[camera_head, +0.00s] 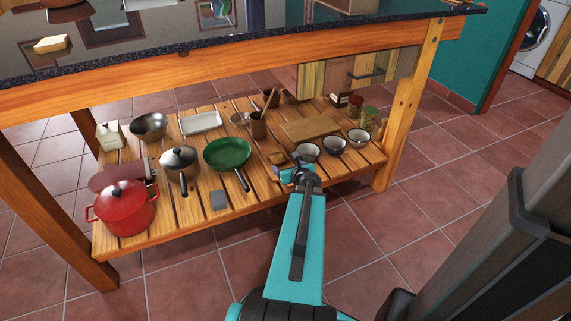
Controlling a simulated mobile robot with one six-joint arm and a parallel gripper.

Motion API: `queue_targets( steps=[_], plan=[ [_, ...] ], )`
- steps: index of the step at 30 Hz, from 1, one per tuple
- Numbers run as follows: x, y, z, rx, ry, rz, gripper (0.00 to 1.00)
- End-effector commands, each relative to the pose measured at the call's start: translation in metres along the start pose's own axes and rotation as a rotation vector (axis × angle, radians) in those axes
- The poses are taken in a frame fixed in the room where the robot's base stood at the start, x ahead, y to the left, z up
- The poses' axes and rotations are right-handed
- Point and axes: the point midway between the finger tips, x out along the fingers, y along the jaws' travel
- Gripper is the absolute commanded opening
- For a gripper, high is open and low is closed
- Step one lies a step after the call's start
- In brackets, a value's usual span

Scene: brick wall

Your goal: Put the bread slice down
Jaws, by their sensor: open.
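My gripper (279,170) is at the end of the teal arm, low over the front right part of the slatted wooden shelf (262,207). It is open. A small brown and tan piece (277,158), which may be the bread slice, shows right at the fingers, between the green pan and the bowls. It is too small and partly covered to tell whether it touches the shelf or the fingers. A pale yellow block (52,44) lies on the dark countertop at the upper left; I cannot tell what it is.
A green pan (227,153) is left of my gripper. Several small bowls (307,151) and a cutting board (310,127) are right and behind. A lidded pot (180,165) and red pot (125,207) stand further left. The countertop edge (250,40) overhangs the shelf.

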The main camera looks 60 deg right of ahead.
Motion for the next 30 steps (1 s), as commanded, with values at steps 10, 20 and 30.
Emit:
queue_targets(
  steps=[10, 20, 30],
  plan=[
    [-0.0101, 0.0002, -0.0002, -0.001, 0.0, 0.0, 0.72],
    [-0.0099, -0.0001, -0.0001, 0.0, 0.0, 0.0, 0.72],
    [-0.0099, -0.0002, -0.0001, 0.0, 0.0, 0.0, 0.72]
  ],
)
